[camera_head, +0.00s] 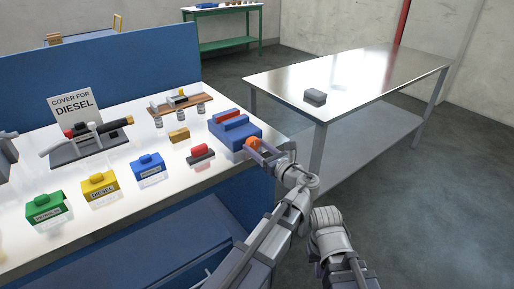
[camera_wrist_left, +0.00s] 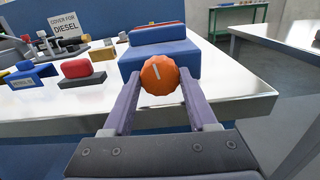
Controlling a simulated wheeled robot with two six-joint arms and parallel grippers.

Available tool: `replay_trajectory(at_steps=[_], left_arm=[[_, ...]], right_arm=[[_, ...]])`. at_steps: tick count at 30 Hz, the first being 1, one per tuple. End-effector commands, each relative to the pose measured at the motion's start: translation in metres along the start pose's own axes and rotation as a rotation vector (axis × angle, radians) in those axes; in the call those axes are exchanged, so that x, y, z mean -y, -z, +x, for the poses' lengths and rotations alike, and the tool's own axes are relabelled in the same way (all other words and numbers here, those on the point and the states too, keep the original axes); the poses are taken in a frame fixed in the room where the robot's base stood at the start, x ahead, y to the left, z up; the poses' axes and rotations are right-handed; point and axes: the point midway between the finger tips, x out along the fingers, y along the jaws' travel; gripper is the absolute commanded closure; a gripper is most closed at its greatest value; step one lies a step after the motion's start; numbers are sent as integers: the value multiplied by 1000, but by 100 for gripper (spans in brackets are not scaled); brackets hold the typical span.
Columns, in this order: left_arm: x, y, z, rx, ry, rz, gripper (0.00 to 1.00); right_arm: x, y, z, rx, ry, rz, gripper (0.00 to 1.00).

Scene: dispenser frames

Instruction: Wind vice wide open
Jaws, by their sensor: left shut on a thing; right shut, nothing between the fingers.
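The blue vice (camera_head: 238,133) stands at the right end of the white bench. Its raised blue jaw blocks sit close together, and the gap between them is hard to judge. Its round orange knob (camera_head: 252,143) faces the front right. In the left wrist view the knob (camera_wrist_left: 160,76) has a pale mark tilted slightly left of upright, with the vice body (camera_wrist_left: 188,58) behind it. My left gripper (camera_head: 262,147) is shut on the knob, one finger on each side. My right arm shows low in the head view, but I see no fingers of its gripper.
A red-handled block (camera_head: 200,153), a small yellow block (camera_head: 179,135) and labelled blue, yellow and green covers stand left of the vice. Behind them are a valve assembly and a DIESEL sign (camera_head: 74,107). A steel table (camera_head: 360,80) with a grey block (camera_head: 315,97) stands right, across a floor gap.

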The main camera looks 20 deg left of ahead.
Motion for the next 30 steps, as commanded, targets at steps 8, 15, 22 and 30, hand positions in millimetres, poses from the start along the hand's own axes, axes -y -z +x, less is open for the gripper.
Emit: replay_trajectory(at_steps=[8, 15, 22, 30], left_arm=[[0, 0, 0, 0, 0, -168, 97], [0, 0, 0, 0, 0, -216, 97], [0, 0, 0, 0, 0, -214, 33], [0, 0, 0, 0, 0, -213, 12]], right_arm=[[0, 0, 0, 0, 0, 0, 100], [0, 0, 0, 0, 0, 0, 100], [0, 0, 0, 0, 0, 0, 100], [0, 0, 0, 0, 0, 0, 100]])
